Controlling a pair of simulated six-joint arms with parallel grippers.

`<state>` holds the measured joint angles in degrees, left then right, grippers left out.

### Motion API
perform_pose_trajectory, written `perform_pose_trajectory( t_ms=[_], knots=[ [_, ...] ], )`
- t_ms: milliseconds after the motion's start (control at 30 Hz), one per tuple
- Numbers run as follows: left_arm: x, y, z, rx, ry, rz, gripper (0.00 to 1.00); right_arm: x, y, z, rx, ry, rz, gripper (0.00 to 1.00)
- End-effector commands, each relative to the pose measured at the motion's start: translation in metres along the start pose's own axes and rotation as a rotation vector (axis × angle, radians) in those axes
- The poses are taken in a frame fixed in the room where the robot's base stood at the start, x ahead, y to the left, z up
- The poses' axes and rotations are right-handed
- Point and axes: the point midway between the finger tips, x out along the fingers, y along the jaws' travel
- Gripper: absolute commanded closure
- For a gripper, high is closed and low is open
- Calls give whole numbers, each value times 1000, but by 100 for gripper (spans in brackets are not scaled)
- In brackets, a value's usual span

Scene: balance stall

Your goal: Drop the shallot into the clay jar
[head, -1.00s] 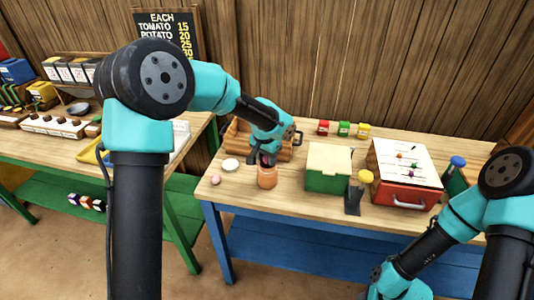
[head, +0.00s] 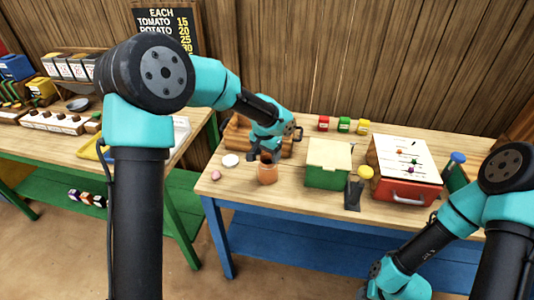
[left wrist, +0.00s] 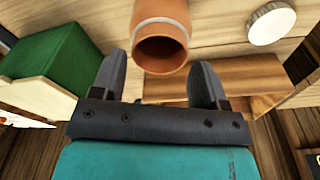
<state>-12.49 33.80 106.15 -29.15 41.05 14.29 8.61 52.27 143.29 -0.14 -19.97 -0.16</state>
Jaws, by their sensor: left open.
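The clay jar (head: 267,174) stands upright on the wooden table, an orange-brown pot with an open mouth. In the left wrist view the jar (left wrist: 163,22) shows its round, dark mouth just beyond my fingertips. My left gripper (head: 264,157) is at the jar's top; its two fingers (left wrist: 160,80) are apart with nothing between them. I see no shallot that I can name for sure; the jar's inside is too dark to tell what it holds. A small pink round thing (head: 215,175) lies left of the jar. My right gripper is out of view.
A white lid-like disc (head: 231,160) lies left of the jar. Behind my gripper is a wooden crate (head: 237,134). A green box (head: 327,178), a dark stand with a yellow top (head: 354,194) and a red drawer box (head: 402,189) stand to the right.

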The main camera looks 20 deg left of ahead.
Motion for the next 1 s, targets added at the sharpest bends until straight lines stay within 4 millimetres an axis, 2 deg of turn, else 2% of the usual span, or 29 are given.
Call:
perform_pose_trajectory(
  t_ms=[167,367,1000],
  knots=[
    [-2,0,0,0,1,0,32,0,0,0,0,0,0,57],
    [-18,0,-1,0,2,-1,32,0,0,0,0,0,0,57],
    [-137,0,-1,0,3,0,32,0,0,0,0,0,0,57]
  ],
)
